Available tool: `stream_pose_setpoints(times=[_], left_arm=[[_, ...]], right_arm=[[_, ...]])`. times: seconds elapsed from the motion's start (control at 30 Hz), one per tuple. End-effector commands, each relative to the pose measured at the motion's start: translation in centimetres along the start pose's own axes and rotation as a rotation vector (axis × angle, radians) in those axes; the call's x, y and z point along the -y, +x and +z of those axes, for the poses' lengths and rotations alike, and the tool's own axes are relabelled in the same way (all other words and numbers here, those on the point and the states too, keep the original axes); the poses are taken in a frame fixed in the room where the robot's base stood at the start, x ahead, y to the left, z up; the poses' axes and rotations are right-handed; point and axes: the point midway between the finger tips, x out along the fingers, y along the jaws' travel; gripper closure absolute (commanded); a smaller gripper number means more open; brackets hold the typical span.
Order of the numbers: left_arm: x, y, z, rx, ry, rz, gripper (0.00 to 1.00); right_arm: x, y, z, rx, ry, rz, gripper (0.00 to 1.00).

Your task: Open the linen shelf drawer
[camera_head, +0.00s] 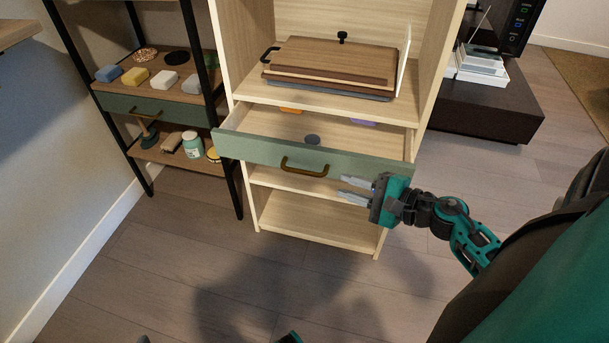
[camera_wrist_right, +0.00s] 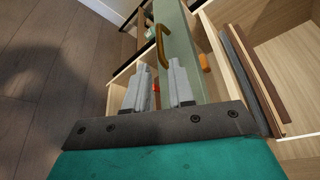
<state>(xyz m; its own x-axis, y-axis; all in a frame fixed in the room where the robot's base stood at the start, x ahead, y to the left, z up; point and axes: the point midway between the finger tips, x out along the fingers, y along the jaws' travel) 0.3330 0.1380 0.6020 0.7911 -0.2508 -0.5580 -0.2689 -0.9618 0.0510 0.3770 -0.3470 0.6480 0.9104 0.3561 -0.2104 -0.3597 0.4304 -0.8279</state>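A light wood shelf unit (camera_head: 242,60) stands in the middle of the head view. Its green-fronted drawer (camera_head: 250,148) is pulled partly out, and its inside shows from above. A brass bow handle (camera_head: 305,171) is on the drawer front; it also shows in the right wrist view (camera_wrist_right: 160,46). My right gripper (camera_head: 347,188) is open and empty, just right of and below the handle, apart from it. In the right wrist view its two fingers (camera_wrist_right: 158,76) are spread, with the handle beyond them. My left gripper is not seen; only a small teal piece shows at the bottom edge.
Boards (camera_head: 335,62) lie on the shelf above. A black-framed rack (camera_head: 220,115) with a shut green drawer (camera_head: 140,106) stands left. A dark low cabinet (camera_head: 490,110) stands right. The front floor is clear.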

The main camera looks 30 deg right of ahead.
Motion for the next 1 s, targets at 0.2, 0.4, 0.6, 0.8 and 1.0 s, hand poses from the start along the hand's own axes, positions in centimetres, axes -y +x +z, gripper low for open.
stream_pose_setpoints(times=[0.2,0.4,0.6,0.8,1.0], left_arm=[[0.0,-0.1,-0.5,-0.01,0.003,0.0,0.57],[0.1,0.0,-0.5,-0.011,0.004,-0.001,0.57],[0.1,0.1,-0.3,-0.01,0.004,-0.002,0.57],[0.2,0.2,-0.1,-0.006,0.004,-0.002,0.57],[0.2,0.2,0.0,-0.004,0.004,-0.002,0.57]], right_arm=[[0.0,2.1,0.0,0.004,-0.012,0.002,0.77],[0.1,6.2,0.0,0.004,-0.01,0.0,0.77],[0.0,9.9,0.0,0.003,-0.008,0.001,0.77],[-0.1,12.2,0.0,0.002,-0.006,0.001,0.77],[-0.1,12.9,0.0,0.001,-0.008,0.002,0.77]])
